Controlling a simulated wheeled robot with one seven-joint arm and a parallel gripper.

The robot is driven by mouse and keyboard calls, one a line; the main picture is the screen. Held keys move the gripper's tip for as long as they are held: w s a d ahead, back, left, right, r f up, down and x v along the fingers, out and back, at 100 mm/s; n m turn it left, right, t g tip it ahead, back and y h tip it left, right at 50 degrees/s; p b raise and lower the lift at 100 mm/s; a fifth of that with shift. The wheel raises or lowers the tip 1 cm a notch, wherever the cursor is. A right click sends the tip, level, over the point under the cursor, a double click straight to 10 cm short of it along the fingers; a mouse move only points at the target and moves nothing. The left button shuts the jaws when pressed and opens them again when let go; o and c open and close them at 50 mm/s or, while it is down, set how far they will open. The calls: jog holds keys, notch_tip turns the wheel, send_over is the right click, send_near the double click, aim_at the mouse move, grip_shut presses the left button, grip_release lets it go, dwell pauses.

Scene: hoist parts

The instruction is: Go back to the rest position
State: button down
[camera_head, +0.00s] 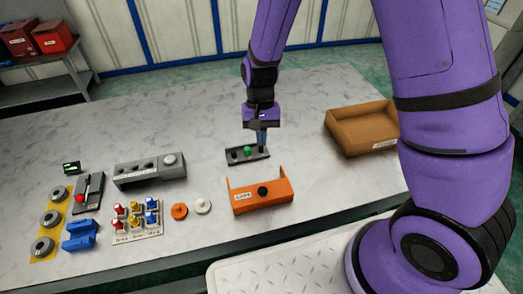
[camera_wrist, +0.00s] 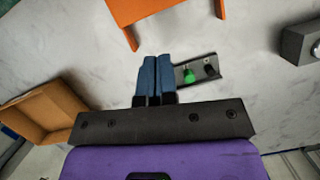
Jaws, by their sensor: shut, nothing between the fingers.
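My gripper (camera_head: 261,138) hangs from my purple arm above the table, close over the right end of a small dark tray (camera_head: 236,159). A green knob (camera_head: 248,149) and a dark knob (camera_head: 232,156) stand in that tray. In the wrist view my gripper's blue fingers (camera_wrist: 154,75) are together with nothing between them. The green knob (camera_wrist: 188,76) shows just right of the fingertips in that view. Part of the tray is hidden behind the fingers.
An orange bracket (camera_head: 262,199) stands in front of the tray. A cardboard box (camera_head: 345,133) is at the right. The table's back is clear.

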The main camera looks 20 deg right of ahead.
jog(key=s+d+r+n+t, duration=0.15)
jog(key=d+r, duration=0.25)
jog(key=r, duration=0.7)
jog(key=s+d+r+t, duration=0.3)
jog(key=d+r, duration=0.1)
jog(key=r, duration=0.6)
jog(key=s+d+r+t, duration=0.4)
jog(key=s+d+r, duration=0.4)
jog(key=s+r, duration=0.3)
jog(key=s, duration=0.3)
jog(key=shift+s+d+r+n+h, duration=0.15)
jog(key=shift+s+n+h, duration=0.05)
jog(key=shift+n+h, duration=0.15)
